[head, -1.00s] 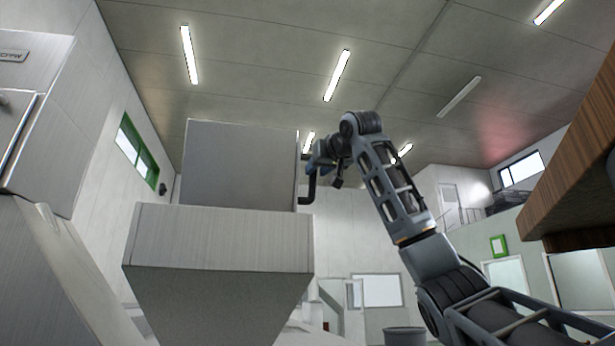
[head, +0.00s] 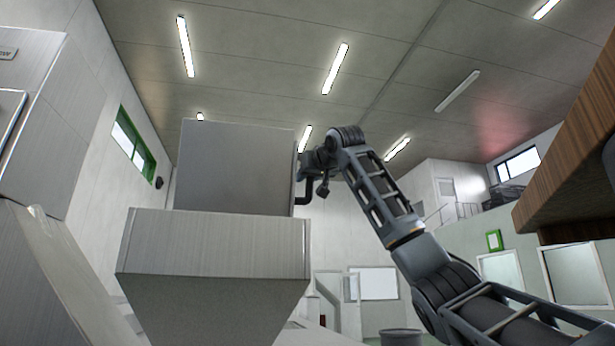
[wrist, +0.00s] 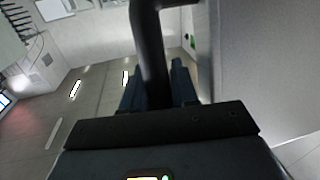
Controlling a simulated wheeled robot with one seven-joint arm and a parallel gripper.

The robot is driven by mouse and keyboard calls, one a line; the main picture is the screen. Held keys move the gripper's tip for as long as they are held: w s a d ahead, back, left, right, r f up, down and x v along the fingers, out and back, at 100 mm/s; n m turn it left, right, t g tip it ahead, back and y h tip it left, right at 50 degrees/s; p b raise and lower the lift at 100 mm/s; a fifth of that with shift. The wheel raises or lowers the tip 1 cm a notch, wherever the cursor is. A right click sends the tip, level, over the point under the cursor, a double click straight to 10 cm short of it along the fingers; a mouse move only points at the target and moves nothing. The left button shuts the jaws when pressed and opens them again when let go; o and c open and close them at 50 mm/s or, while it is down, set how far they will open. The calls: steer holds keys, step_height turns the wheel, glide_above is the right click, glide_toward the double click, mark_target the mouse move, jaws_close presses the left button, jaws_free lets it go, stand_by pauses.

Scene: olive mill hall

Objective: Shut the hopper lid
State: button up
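The hopper (head: 215,242) is a pale metal box with a tapered underside, left of centre in the head view. Its lid (head: 235,168) stands upright above the rim, so the hopper is open. A dark bent handle (head: 305,192) is at the lid's right edge. My gripper (head: 310,160) is at the upper part of this handle, beside the lid. In the wrist view the handle (wrist: 150,45) runs between my two fingers (wrist: 158,85), which look closed on it with no clear gap. The lid also fills the right of the wrist view (wrist: 265,65). The fingertips' contact is partly hidden.
A large metal machine (head: 30,115) stands close on the left. A wooden-edged overhang (head: 565,165) juts in at the right, above my arm. A dark round bin (head: 400,337) is on the floor behind. Open room lies between the hopper and the far wall.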

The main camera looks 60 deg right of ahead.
jaws_close()
